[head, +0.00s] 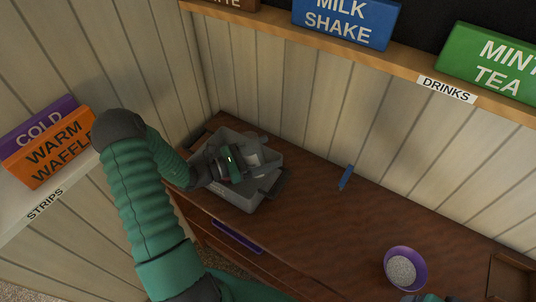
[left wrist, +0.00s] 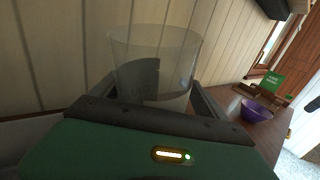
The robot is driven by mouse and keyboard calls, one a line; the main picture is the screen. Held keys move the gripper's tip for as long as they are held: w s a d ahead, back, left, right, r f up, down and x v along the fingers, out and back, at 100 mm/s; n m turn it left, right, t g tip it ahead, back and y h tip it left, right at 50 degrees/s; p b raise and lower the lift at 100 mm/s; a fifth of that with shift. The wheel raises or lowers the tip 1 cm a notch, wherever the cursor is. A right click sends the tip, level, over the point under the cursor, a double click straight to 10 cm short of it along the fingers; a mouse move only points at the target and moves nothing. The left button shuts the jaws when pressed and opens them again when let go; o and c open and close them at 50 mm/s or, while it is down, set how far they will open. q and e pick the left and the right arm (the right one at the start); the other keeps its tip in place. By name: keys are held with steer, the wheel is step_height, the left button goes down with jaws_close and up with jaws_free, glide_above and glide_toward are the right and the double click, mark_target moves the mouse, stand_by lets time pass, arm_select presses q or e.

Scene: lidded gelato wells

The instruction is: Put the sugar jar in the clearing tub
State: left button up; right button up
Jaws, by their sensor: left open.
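The grey clearing tub (head: 243,198) stands on the dark wooden counter in the back left corner. My left gripper (head: 256,163) is over the tub in the head view, with its fingers apart. The sugar jar (left wrist: 155,55) is a clear glass with pale contents low in it; in the left wrist view it shows between the open fingers. In the head view a pale, clear shape, likely the jar (head: 270,156), lies at the tub, partly hidden by the gripper. Whether it touches the tub's floor cannot be told.
A purple bowl (head: 405,268) with grey-white grains stands at the counter's right; it also shows in the left wrist view (left wrist: 256,108). A small blue item (head: 346,177) lies near the back wall. The middle of the counter is clear. A drinks shelf (head: 400,66) runs above.

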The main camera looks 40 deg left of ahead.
mark_target(245, 161)
arm_select(q)
steer(key=v, duration=0.2)
steer(key=b+v, duration=0.1)
steer(key=v, duration=0.1)
steer(key=shift+s+a+f, duration=0.2)
steer(key=shift+s+a, duration=0.05)
steer(key=shift+a, duration=0.15)
steer(key=s, duration=0.2)
steer(key=s+a+b, duration=0.1)
steer(key=s, duration=0.1)
steer(key=s+r, duration=0.1)
steer(key=s, duration=0.1)
steer(key=shift+s+a, duration=0.25)
steer(key=shift+s, duration=0.1)
steer(key=shift+a+f, duration=0.25)
steer(key=shift+a, duration=0.4)
steer(key=shift+d+r, duration=0.15)
steer(key=shift+d, duration=0.3)
arm_select(e)
steer(key=shift+d+f, duration=0.2)
steer(key=shift+f, duration=0.4)
steer(key=shift+d+f, duration=0.15)
steer(key=shift+f, duration=0.4)
arm_select(q)
steer(key=shift+a, duration=0.1)
